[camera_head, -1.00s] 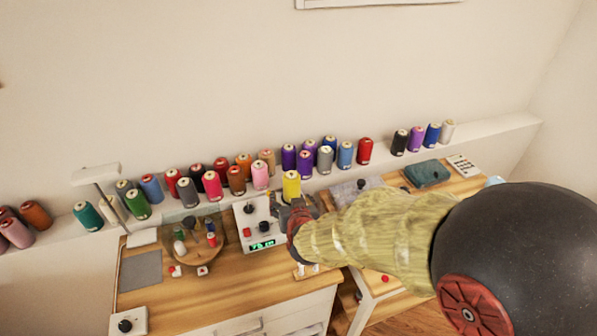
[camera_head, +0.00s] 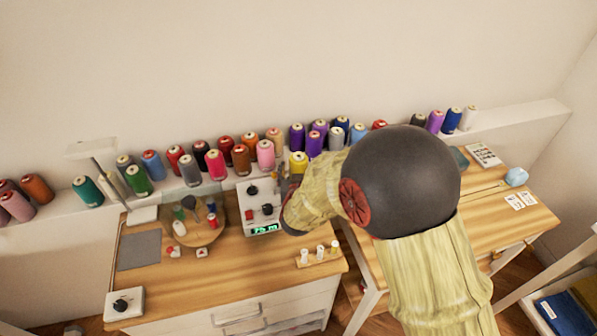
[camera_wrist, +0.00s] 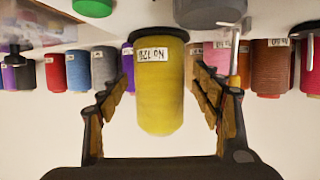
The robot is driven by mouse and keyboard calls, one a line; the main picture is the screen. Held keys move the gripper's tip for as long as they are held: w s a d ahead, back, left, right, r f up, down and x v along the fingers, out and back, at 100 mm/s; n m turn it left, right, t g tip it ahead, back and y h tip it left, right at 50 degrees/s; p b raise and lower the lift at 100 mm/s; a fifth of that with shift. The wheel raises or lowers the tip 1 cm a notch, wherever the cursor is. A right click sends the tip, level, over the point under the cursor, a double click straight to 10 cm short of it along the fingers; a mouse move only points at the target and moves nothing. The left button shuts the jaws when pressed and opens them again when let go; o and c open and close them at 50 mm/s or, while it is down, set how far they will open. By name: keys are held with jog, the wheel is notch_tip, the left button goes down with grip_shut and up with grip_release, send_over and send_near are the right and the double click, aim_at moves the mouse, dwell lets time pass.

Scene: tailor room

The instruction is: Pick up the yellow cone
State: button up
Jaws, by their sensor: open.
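In the wrist view the yellow cone (camera_wrist: 160,85), with a white label, appears upside down and fills the middle. My gripper (camera_wrist: 163,95) is open, with one finger on each side of the cone and small gaps showing.
A row of coloured cones lines the shelf, including a pink cone (camera_head: 265,154) and a purple cone (camera_head: 314,143) near the yellow one. The white device (camera_head: 258,207) with knobs and green display sits below. The wooden table (camera_head: 220,275) has free room at its front.

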jog(key=shift+w+f, duration=0.1)
jog(key=shift+w, duration=0.3)
jog(key=shift+c, duration=0.9)
jog(key=c, duration=1.1)
jog(key=shift+c, duration=0.5)
